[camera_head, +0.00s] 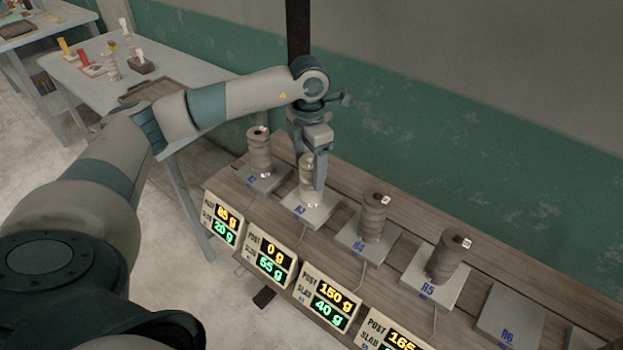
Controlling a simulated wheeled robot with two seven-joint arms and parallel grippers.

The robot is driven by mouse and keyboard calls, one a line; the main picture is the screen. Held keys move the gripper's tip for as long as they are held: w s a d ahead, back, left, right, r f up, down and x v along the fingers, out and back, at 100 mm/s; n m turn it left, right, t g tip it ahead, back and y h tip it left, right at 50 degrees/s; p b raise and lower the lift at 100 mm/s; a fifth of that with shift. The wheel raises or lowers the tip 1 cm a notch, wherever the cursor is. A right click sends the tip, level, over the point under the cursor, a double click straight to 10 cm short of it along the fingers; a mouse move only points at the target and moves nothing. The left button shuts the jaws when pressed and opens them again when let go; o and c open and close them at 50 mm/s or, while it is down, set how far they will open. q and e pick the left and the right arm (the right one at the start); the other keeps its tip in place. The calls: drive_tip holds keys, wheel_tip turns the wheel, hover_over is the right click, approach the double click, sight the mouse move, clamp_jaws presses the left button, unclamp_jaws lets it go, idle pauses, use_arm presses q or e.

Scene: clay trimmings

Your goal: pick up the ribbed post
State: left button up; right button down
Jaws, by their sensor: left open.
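Several ribbed grey-brown posts stand on pale slabs along the wooden bench. My left gripper (313,182) points down over the slab marked A3 (312,212). It is open, with its fingers at the ribbed post (306,169) there; one finger covers part of that post. I cannot tell whether the fingers touch it. Another ribbed post (260,150) stands to the left, one (373,217) stands on slab A4 (361,246), and one (446,257) on slab A5 (424,285). My right gripper is not in view.
Displays line the bench (233,193) front: one (222,220) reads 85 g and 20 g, one (271,255) 0 g and 65 g, one (327,297) 150 g and 40 g. Slab A6 (508,316) is bare. A table (75,57) with small objects stands at upper left.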

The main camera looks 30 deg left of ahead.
sight(312, 183)
use_arm(q)
drive_tip(key=shift+d+f+p, duration=0.1)
drive_tip(key=shift+f+p, duration=0.35)
drive_tip(key=shift+p, duration=0.15)
drive_tip(key=f+p, duration=0.1)
drive_tip(key=f, duration=0.1)
drive_tip(key=f+p, duration=0.1)
drive_tip(key=shift+w+d+f, duration=0.1)
drive_tip(key=shift+w+f, duration=0.1)
drive_tip(key=shift+f, duration=0.45)
drive_tip(key=c, duration=1.6)
drive_tip(key=shift+w+r, duration=0.1)
drive_tip(key=shift+r, duration=0.1)
